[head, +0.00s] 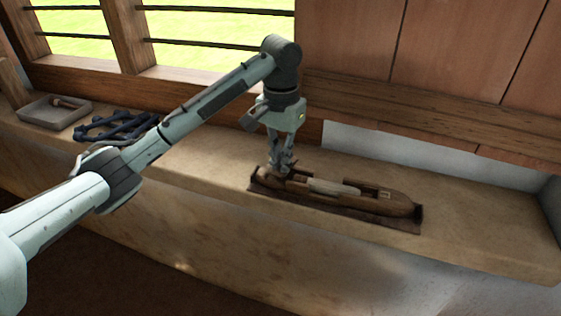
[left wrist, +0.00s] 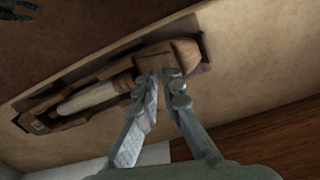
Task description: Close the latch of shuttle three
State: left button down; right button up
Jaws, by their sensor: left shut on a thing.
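A wooden boat-shaped shuttle (head: 390,203) lies on a dark base board (head: 352,218) on the ledge, with a pale bobbin (head: 335,187) in its open slot. It also shows in the left wrist view (left wrist: 185,52), where the pale bobbin (left wrist: 88,99) lies along it. My left gripper (head: 279,170) points down at the shuttle's left end. In the left wrist view its fingers (left wrist: 165,80) are close together at that end, by the end of the bobbin. They are shut on a small part there, probably the latch, which the fingers mostly hide.
The ledge (head: 480,225) is clear to the right of the shuttle. A dark blue rack-like object (head: 105,127) and a grey tray (head: 40,113) stand to the left. A barred window and wooden panels rise behind the ledge.

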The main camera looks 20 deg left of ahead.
pick_arm(q)
jog(key=m, duration=0.4)
jog(key=shift+d+m, duration=0.1)
jog(key=shift+m, duration=0.2)
jog(key=m, duration=0.4)
jog(key=shift+s+m, duration=0.15)
jog(key=shift+m, duration=0.15)
jog(key=m, duration=0.2)
jog(key=shift+m, duration=0.3)
jog(key=shift+s+d+m, duration=0.1)
jog(key=shift+s+m, duration=0.05)
jog(key=shift+m, duration=1.65)
pick_arm(e)
jog(key=shift+w, duration=0.2)
jog(key=shift+s+a, duration=0.1)
jog(key=shift+a, duration=0.25)
